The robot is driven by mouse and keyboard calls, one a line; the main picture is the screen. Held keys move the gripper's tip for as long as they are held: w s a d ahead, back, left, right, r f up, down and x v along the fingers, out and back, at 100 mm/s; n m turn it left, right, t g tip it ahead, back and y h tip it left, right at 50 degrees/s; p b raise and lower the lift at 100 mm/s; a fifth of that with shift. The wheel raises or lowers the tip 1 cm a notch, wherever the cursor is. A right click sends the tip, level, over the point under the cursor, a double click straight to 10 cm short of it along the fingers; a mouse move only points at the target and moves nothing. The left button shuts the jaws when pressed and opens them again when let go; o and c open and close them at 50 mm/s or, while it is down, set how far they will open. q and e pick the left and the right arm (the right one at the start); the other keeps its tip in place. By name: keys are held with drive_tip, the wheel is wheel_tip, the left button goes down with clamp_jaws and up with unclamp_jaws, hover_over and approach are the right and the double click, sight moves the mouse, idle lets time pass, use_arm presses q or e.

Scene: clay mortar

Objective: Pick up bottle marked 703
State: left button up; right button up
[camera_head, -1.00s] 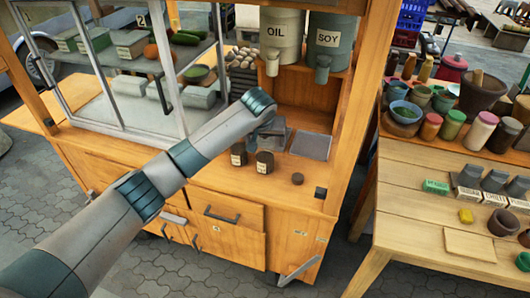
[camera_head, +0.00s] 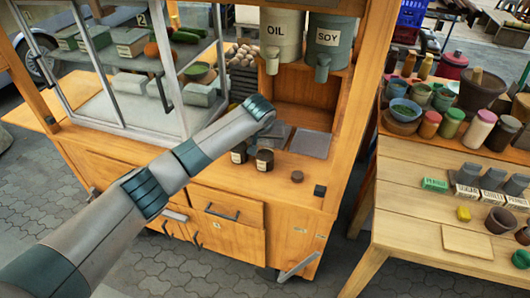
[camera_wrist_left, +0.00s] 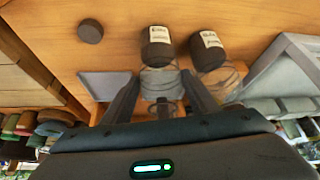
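Two dark bottles with pale labels stand side by side on the cart's counter, one at left (camera_head: 238,154) and one at right (camera_head: 264,160). The left wrist view shows them too, one nearer the middle (camera_wrist_left: 157,52) and one to its right (camera_wrist_left: 208,50), each with a clear, glassy part. The label numbers are too small to read, so I cannot tell which is 703. My left gripper (camera_wrist_left: 160,78) is open, its fingers on either side of the middle bottle's clear part; I cannot tell whether they touch it. In the head view my wrist hides the fingers. My right gripper is not in view.
A round dark lid-like disc (camera_head: 297,176) and a grey flat plate (camera_head: 310,144) lie on the counter. OIL (camera_head: 281,38) and SOY (camera_head: 329,45) containers hang above. The glass case (camera_head: 130,90) stands left. A wooden table (camera_head: 430,215) with jars is at right.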

use_arm(q)
drive_tip(key=c, duration=0.5)
drive_tip(key=shift+r, duration=0.1)
drive_tip(key=shift+r+b, duration=0.55)
drive_tip(key=shift+r, duration=0.2)
drive_tip(key=shift+d+r+b, duration=0.2)
drive_tip(key=shift+r+b, duration=0.3)
drive_tip(key=shift+r, duration=0.75)
drive_tip(key=shift+s+d+r+b, duration=0.65)
drive_tip(key=shift+d+r, duration=0.5)
drive_tip(key=shift+d, duration=0.6)
drive_tip(key=shift+s+d+r+b, duration=0.7)
drive_tip(key=shift+d+r, duration=0.45)
drive_tip(key=shift+d, duration=0.65)
drive_tip(key=shift+s+d+r+b, duration=0.65)
drive_tip(key=shift+d+r, duration=0.5)
drive_tip(key=shift+d, duration=0.6)
